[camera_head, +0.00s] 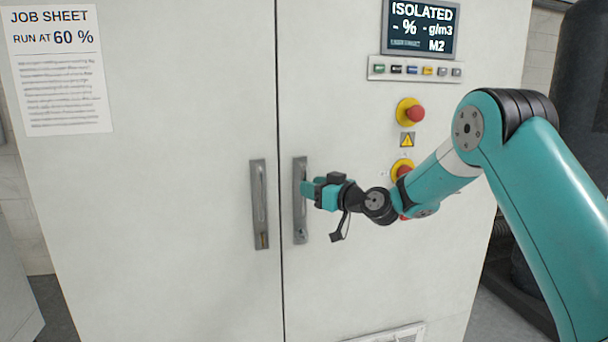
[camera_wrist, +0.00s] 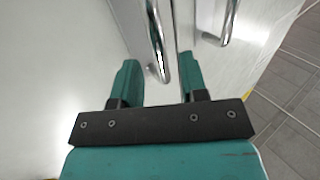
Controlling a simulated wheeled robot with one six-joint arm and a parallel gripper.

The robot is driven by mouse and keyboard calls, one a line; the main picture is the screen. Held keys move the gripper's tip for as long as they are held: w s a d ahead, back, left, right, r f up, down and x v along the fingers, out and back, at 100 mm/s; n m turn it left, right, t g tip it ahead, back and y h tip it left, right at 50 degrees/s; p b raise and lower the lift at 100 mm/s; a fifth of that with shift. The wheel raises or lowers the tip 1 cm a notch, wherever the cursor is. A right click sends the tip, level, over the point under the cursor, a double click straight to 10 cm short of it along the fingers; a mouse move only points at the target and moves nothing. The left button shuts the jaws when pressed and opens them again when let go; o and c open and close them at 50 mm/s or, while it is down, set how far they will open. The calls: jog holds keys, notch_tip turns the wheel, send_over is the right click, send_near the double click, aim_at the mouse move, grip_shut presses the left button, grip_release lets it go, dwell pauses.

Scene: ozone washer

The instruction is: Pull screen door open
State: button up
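The screen door (camera_head: 372,270) is the right door of a pale cabinet. It is closed, level with the left door, with a thin seam between them. It carries a dark screen (camera_head: 421,27) reading ISOLATED. Its upright metal handle (camera_head: 300,226) is beside the seam.
The left door (camera_head: 180,200) has a matching handle (camera_head: 260,205) close by. Buttons (camera_head: 414,69) and red emergency stops (camera_head: 413,113) are on the screen door near my arm. A vent (camera_head: 392,335) is low down. Dark equipment (camera_head: 583,90) stands at the right.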

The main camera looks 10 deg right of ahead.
jog(key=shift+p+x, duration=0.45)
jog(key=shift+x, duration=1.3)
grip_shut()
jog(key=shift+s, duration=0.1)
